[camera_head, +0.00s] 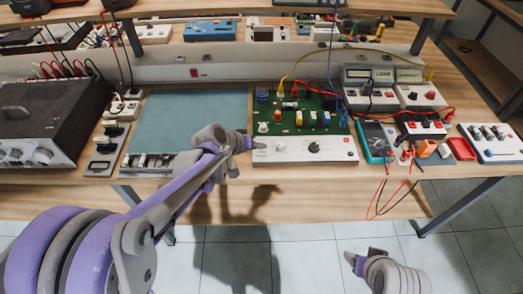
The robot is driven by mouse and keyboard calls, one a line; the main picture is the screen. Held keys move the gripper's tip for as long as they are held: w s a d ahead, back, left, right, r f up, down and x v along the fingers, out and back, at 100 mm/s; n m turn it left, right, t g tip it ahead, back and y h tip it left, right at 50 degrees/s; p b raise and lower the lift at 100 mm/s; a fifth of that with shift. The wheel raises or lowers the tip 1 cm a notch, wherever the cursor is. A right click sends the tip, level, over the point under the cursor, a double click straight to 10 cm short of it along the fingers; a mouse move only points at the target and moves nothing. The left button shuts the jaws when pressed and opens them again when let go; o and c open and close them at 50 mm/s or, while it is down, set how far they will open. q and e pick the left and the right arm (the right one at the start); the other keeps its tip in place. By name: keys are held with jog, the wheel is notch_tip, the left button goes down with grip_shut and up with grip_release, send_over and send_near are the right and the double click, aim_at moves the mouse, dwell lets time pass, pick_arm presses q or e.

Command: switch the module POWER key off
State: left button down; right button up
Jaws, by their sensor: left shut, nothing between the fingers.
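The module is a green circuit board (297,117) behind a white front panel (325,156), standing near the front edge of the bench. Labels are too small to read, so I cannot tell which part is the POWER key. My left gripper (256,143) is shut and empty, its tip at the panel's left end; contact cannot be told. My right gripper (351,259) is low, in front of the bench, its jaw state unclear.
A teal mat (190,118) lies left of the module. A black instrument (40,122) stands at the far left. A teal multimeter (375,140) with red and black leads hanging over the edge is to the right. Meter boxes (370,88) and loose wires crowd the right.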

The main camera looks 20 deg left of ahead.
aim_at(259, 155)
pick_arm(q)
jog(key=shift+r+p, duration=1.55)
jog(key=shift+r, duration=1.15)
jog(key=shift+w, duration=0.1)
pick_arm(e)
jog(key=r, duration=0.2)
jog(key=w+r, duration=0.1)
jog(key=r, duration=0.1)
jog(key=shift+w+r, duration=0.1)
jog(key=shift+w, duration=0.1)
jog(key=shift+s, duration=0.1)
